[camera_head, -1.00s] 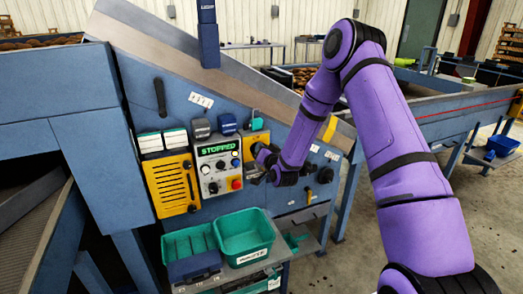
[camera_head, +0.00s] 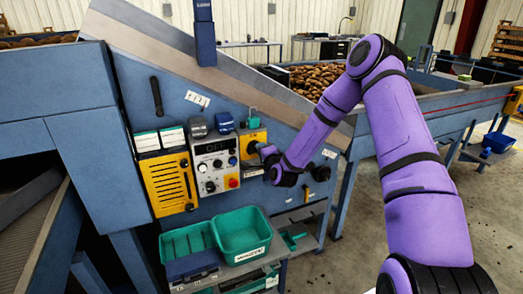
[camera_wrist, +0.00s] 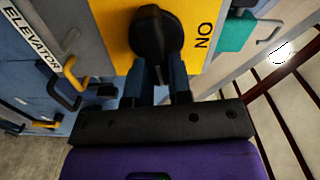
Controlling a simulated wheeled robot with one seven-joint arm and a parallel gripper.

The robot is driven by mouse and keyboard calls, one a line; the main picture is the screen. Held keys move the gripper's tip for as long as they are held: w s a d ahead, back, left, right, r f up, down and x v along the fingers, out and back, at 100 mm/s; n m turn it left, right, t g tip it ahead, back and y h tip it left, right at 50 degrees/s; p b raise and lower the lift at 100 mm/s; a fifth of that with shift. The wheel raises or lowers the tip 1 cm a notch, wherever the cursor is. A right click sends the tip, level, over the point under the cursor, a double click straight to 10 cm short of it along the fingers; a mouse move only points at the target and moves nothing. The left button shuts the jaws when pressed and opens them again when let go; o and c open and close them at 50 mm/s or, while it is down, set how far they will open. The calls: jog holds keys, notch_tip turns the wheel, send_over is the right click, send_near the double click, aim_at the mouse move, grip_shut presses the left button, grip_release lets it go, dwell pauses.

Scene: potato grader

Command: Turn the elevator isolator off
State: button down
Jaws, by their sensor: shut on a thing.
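The elevator isolator is a black rotary handle (camera_wrist: 153,32) on a yellow plate (camera_wrist: 112,25). In the wrist view the handle's long axis runs up and down the picture, with the ON mark to its right. A label reading ELEVATOR (camera_wrist: 32,38) is at the left. My gripper (camera_wrist: 159,78) has its blue fingers on both sides of the handle's near end, shut on it. In the head view my gripper (camera_head: 267,153) is against the yellow isolator plate (camera_head: 250,140), hiding most of the handle. The control panel display (camera_head: 213,148) beside it reads OFF.
A yellow slotted box (camera_head: 170,184) is left of the control panel. Teal bins (camera_head: 243,233) stand on a shelf below. A green padlock (camera_head: 253,120) is above the isolator plate, and a hooked padlock (camera_wrist: 237,32) shows close by in the wrist view.

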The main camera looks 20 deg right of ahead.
jog(key=shift+f+m, duration=0.2)
jog(key=shift+m, duration=0.6)
jog(key=c, duration=1)
grip_release()
jog(key=shift+c, duration=0.2)
jog(key=s, duration=1)
jog(key=shift+s, duration=0.4)
